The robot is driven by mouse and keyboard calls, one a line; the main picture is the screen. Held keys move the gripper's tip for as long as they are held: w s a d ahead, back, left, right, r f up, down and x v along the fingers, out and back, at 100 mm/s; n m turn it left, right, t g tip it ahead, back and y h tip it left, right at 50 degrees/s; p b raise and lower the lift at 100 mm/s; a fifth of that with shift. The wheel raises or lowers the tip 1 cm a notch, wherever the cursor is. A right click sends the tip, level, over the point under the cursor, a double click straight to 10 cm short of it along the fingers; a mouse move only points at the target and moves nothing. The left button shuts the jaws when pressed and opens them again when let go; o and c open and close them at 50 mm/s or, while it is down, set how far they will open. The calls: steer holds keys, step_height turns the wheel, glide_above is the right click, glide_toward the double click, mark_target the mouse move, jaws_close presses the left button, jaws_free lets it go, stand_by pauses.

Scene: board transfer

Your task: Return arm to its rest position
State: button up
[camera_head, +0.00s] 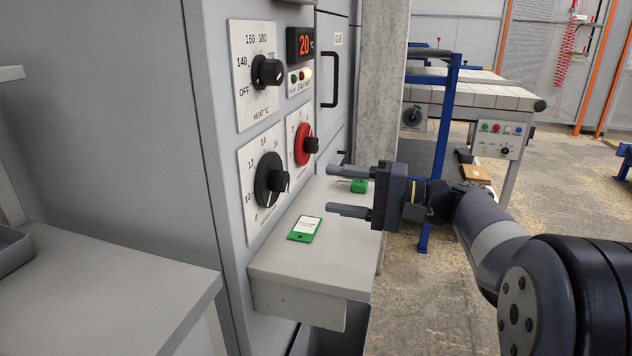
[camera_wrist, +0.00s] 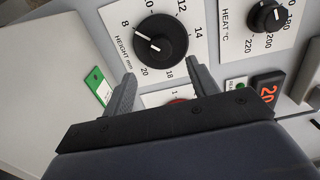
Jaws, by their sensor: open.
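My gripper (camera_head: 348,192) is open and empty. It points left toward the grey machine's control panel, above a small grey shelf (camera_head: 318,283). In the wrist view its two fingers (camera_wrist: 160,80) are spread apart, with the panel behind them. My arm reaches in from the right side of the head view.
The panel has a heat knob (camera_head: 267,72), a height knob (camera_head: 271,180) and a red knob (camera_head: 305,145). A green-edged card (camera_head: 305,228) and a small green object (camera_head: 359,186) lie on the shelf. A grey table (camera_head: 110,300) stands left. Open floor (camera_head: 425,310) lies right of the shelf.

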mark_target(287, 183)
steer(key=shift+v, duration=0.95)
steer(key=b+x, duration=0.2)
steer(key=x, duration=0.8)
steer(key=shift+w+a+f, duration=0.1)
steer(key=shift+a, duration=0.3)
steer(key=shift+d, duration=0.1)
